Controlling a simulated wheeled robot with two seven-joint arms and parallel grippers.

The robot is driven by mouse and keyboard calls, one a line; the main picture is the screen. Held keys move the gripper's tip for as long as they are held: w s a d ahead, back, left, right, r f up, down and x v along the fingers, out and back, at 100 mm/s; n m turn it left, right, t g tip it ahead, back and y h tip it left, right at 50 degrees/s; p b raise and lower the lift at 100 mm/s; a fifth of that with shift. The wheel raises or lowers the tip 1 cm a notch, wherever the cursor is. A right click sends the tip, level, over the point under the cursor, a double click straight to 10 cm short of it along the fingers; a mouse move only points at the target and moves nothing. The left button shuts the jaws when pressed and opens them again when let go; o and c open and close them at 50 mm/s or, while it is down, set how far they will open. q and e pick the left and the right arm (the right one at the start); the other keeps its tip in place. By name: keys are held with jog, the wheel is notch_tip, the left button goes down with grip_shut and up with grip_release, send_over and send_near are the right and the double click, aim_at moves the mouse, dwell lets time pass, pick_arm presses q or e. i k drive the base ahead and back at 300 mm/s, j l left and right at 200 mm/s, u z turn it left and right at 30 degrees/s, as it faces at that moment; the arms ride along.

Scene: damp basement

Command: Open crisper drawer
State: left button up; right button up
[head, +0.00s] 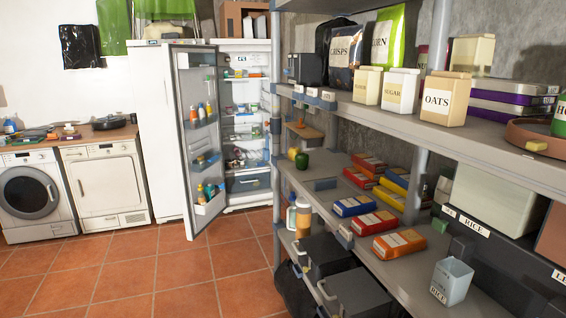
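A white fridge (160,110) stands against the back wall, left of the shelving. Its door (197,140) is swung open toward me, with bottles and other items in the door bins. Inside are several shelves holding food. A clear crisper drawer (248,182) sits low in the fridge compartment; it is small at this distance, and I cannot tell whether it is shut fully. The shelving upright hides part of the fridge's right side. Neither of my grippers is in view.
A tall shelving unit (424,112) fills the right side, loaded with canisters, boxes and bags. Black crates (355,294) stand low at its front. A washer (30,195) and dryer (105,185) stand left of the fridge. The tiled floor (150,270) before the fridge is clear.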

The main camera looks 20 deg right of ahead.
aim_at(246, 173)
jog(key=i+j, duration=0.15)
jog(key=i, duration=0.35)
jog(key=i+j+z, duration=0.1)
jog(key=i, duration=0.4)
jog(key=i+j, duration=0.25)
jog(key=i, duration=0.2)
jog(key=i+l+z, duration=0.1)
jog(key=i, duration=2.25)
jog(key=i+l+z, duration=0.1)
jog(key=i+z, duration=0.2)
jog(key=i, duration=0.45)
jog(key=i+z, duration=0.3)
jog(key=i, duration=0.45)
